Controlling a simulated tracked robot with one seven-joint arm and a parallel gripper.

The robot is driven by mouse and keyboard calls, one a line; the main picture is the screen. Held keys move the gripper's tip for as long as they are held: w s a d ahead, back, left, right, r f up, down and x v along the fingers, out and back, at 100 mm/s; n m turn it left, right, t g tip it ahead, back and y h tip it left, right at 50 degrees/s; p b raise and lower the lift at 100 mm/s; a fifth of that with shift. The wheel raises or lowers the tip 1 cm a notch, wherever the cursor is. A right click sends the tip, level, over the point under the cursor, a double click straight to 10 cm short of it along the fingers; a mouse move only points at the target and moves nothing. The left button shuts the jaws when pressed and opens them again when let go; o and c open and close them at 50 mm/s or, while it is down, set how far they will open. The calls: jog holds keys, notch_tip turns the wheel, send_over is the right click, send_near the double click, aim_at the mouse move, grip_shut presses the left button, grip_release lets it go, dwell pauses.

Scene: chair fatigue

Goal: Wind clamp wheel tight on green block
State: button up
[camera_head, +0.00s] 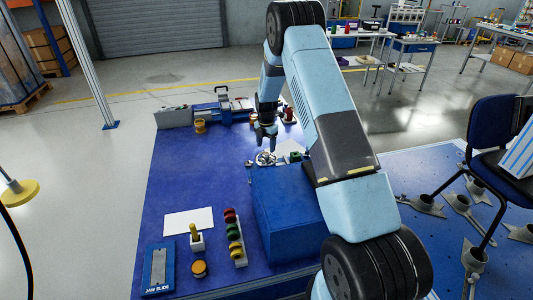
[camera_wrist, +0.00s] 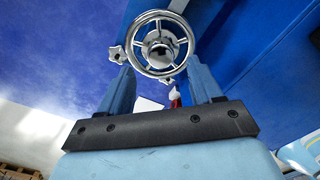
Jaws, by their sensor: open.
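The clamp wheel (camera_wrist: 159,43) is a shiny spoked metal handwheel with a round hub, seen nearly face-on in the wrist view. It also shows in the head view (camera_head: 265,158), small, at the near-left edge of my arm. My gripper (camera_wrist: 160,70) is open, with its two blue fingers on either side below the wheel and nothing visible between them. In the head view my gripper (camera_head: 266,137) points down above the wheel. I cannot tell whether a finger touches the rim. A small green block (camera_head: 295,156) shows right of the wheel; its contact with the clamp is unclear.
A large blue box (camera_head: 285,215) stands on the blue table (camera_head: 175,185) just in front of the wheel. A star knob (camera_wrist: 116,54) sits left of it. A rack of coloured knobs (camera_head: 235,238) and a jaw slide plate (camera_head: 158,268) lie at the front. The table's left middle is clear.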

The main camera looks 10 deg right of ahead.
aim_at(266, 153)
jog(key=shift+f, duration=2.35)
jog(key=c, duration=1)
jog(key=shift+c, duration=0.2)
jog(key=shift+m, duration=0.3)
